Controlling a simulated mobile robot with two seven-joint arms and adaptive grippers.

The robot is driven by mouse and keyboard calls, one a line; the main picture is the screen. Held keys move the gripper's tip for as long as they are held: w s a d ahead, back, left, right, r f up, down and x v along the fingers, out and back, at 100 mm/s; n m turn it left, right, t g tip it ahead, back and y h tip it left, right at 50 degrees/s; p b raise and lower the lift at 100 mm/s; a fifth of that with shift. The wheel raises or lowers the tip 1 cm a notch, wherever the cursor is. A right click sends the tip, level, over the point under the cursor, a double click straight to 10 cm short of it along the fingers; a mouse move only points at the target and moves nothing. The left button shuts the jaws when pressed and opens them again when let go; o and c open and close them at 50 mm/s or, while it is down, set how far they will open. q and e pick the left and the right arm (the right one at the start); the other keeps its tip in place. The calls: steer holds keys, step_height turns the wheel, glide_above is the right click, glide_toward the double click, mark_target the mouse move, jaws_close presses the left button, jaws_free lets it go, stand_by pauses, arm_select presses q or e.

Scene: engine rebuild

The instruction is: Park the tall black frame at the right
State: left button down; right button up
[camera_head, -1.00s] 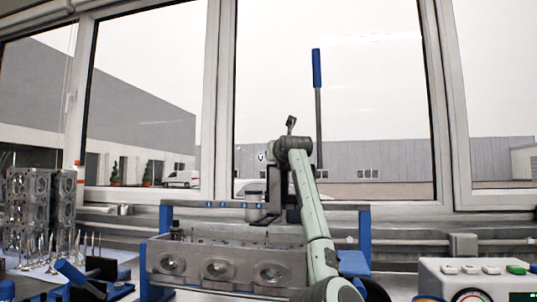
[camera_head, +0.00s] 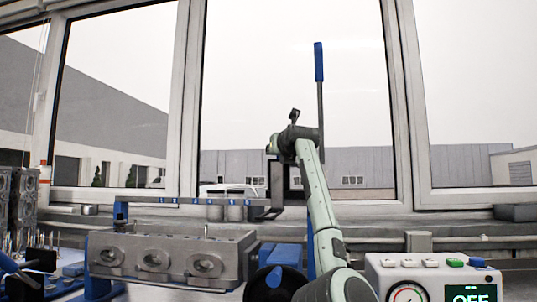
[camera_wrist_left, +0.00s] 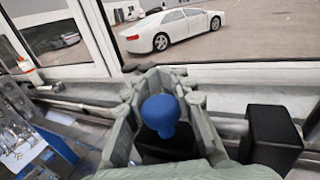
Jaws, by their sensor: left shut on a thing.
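The tall black frame (camera_head: 274,186) hangs upright near the middle of the head view, partly hidden behind my left wrist. Its long lever with a blue handle (camera_head: 319,62) stands up against the window. My left gripper (camera_head: 274,145) is at the frame's upper part, its fingers mostly hidden there. In the left wrist view the fingers of my left gripper (camera_wrist_left: 162,76) are closed around the frame, with the blue handle (camera_wrist_left: 160,112) seen end-on between them. The contact itself is hidden. My right gripper is not in view.
A metal cylinder head (camera_head: 165,257) sits on a blue stand at left. A rail with grey cups (camera_head: 236,212) is behind it. A control box (camera_head: 435,278) stands at front right. A grey block (camera_head: 418,240) sits by the window sill; a black block (camera_wrist_left: 272,140) shows in the wrist view.

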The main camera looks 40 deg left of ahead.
arm_select(q)
steer(key=shift+w+d, duration=0.2)
steer(key=shift+d, duration=0.2)
steer(key=c, duration=1.3)
jaws_free()
steer(key=shift+w+d, duration=0.1)
steer(key=shift+d, duration=0.1)
steer(key=shift+a, duration=0.1)
steer(key=v, duration=1.2)
